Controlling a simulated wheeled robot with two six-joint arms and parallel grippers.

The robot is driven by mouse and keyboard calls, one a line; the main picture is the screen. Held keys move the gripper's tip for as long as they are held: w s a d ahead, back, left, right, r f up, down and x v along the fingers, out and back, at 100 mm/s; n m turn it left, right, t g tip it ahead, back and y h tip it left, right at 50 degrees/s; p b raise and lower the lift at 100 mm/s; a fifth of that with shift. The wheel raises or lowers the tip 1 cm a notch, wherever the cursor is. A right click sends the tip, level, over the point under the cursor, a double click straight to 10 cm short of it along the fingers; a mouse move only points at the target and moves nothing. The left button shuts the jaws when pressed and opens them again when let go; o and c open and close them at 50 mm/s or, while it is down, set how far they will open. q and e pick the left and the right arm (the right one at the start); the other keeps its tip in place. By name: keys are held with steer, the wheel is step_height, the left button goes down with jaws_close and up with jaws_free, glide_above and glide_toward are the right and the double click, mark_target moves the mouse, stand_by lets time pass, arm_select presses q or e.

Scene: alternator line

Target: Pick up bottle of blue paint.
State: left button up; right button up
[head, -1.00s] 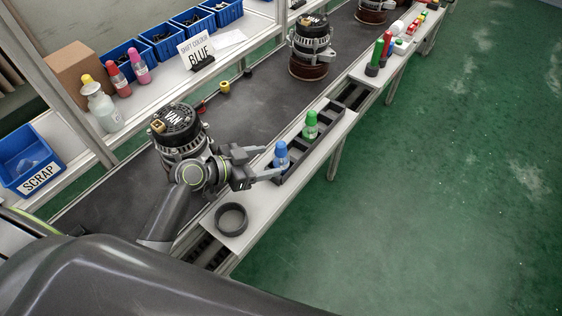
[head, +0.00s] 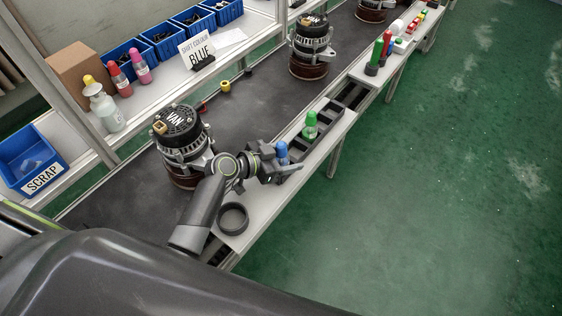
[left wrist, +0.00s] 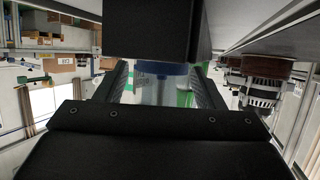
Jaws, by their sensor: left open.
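The bottle of blue paint (head: 282,151) stands in the black rack (head: 327,119) on the white side shelf. Its lower part is hidden by my left gripper (head: 287,168) in the head view. In the left wrist view the blue and clear bottle (left wrist: 160,78) shows between the two dark fingers, partly hidden by a black part in front. The left gripper is open, with its fingers on either side of the bottle. I cannot tell if they touch it. My right gripper is not in view.
A green bottle (head: 310,124) stands in the rack just beyond the blue one. A black ring (head: 232,217) lies on the near end of the shelf. An alternator (head: 181,140) stands on the conveyor beside my left arm. A sign (head: 198,50) reads BLUE.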

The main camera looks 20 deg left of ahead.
arm_select(q)
steer(key=c, duration=0.9)
steer(key=shift+c, duration=1)
steer(key=shift+r, duration=0.1)
